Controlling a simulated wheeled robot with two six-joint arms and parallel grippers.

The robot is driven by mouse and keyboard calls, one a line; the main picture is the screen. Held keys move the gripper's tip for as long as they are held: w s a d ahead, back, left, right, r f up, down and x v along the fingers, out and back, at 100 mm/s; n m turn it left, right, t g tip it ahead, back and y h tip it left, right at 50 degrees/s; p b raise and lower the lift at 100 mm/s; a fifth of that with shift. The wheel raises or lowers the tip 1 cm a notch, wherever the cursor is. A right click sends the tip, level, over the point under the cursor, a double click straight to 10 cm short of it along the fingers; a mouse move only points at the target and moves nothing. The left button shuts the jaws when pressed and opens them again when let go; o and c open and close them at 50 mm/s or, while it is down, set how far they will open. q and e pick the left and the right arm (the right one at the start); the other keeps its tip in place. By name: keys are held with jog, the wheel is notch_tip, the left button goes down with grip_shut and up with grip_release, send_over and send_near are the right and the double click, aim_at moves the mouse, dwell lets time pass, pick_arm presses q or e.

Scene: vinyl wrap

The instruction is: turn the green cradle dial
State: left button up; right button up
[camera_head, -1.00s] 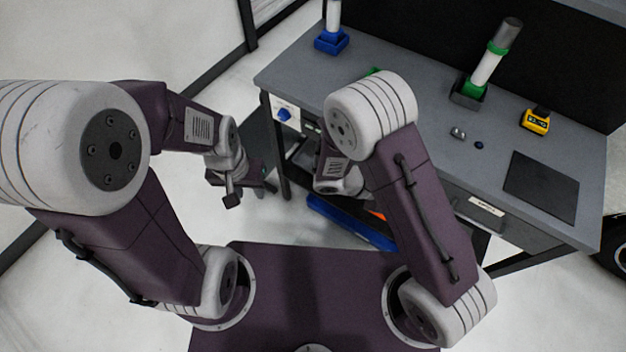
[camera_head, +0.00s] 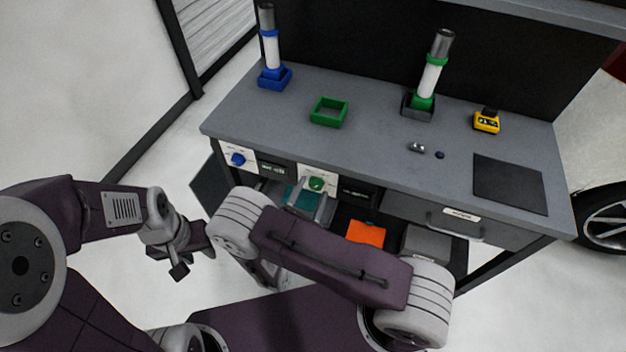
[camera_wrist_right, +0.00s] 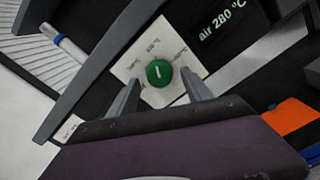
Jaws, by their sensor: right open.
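The green dial (camera_head: 316,184) sits on a white plate on the front of the bench, below the green square cradle (camera_head: 328,112) on the bench top. In the right wrist view the green dial (camera_wrist_right: 160,72) has a short white mark, roughly upright in the picture. My right gripper (camera_wrist_right: 161,92) is open, its two grey fingers spread on either side of the dial; I cannot tell whether they touch it.
A blue dial (camera_head: 237,159) is on the bench front further left. A display reading "air 280 °C" (camera_wrist_right: 222,20) is beside the green dial. An orange item (camera_head: 365,234) lies below. Blue (camera_head: 274,78) and green (camera_head: 423,101) holders with tubes stand on top.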

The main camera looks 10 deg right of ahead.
jog(key=shift+w+d+r, duration=0.1)
grip_shut()
